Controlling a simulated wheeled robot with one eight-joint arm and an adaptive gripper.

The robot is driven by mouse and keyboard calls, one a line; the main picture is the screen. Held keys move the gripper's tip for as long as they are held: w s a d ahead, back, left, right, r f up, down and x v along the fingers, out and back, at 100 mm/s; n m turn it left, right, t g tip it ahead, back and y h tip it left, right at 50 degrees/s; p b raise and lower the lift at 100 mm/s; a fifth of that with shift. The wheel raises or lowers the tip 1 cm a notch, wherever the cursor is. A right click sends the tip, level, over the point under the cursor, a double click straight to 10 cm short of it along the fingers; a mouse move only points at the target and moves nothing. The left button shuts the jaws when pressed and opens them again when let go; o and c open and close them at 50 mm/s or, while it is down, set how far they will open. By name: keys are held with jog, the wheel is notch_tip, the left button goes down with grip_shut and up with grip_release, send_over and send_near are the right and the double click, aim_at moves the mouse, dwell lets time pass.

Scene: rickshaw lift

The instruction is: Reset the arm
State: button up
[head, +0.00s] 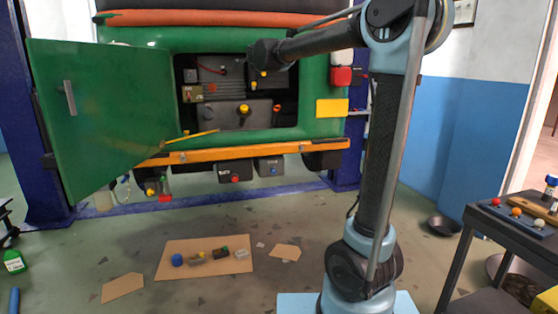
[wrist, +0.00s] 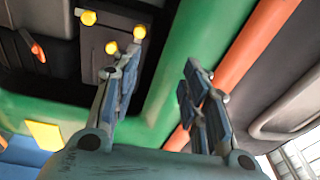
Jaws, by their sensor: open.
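My arm rises on the right in the head view and reaches left, its end at the open compartment of the green rickshaw (head: 110,110). In the head view my gripper (head: 266,78) is small and dark, and its fingers are hard to make out. In the wrist view my gripper (wrist: 160,95) has its two blue-padded fingers spread apart with nothing between them. Beyond the fingers are the green frame and an orange bar (wrist: 240,62). A dark panel with yellow knobs (wrist: 112,47) is at upper left of the wrist view.
The green door (head: 120,165) hangs open on the left. A yellow-orange rod (head: 192,136) lies at the compartment's lower edge. Cardboard (head: 185,271) with several small parts lies on the floor. A dark table (head: 510,232) stands at right. Blue lift posts flank the rickshaw.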

jog(key=s+d+f+n+g+h, duration=0.1)
jog(key=s+d+f+n+g, duration=0.4)
jog(key=s+d+f, duration=0.5)
jog(key=s+d+f+n+g, duration=0.5)
jog(key=s+d+f, duration=0.5)
jog(key=s+f, duration=1.4)
jog(key=s+d+f+n+g+h, duration=0.1)
jog(key=s+d+f+n+g, duration=0.4)
jog(key=s+d+f, duration=0.5)
jog(key=s+f+g, duration=0.1)
jog(key=s+f, duration=0.6)
jog(key=shift+s+f+n+h, duration=0.2)
jog(key=shift+f+n+h, duration=0.1)
jog(key=shift+f+n, duration=0.1)
jog(key=shift+w, duration=0.1)
jog(key=shift+w+f, duration=0.2)
jog(key=shift+w, duration=0.2)
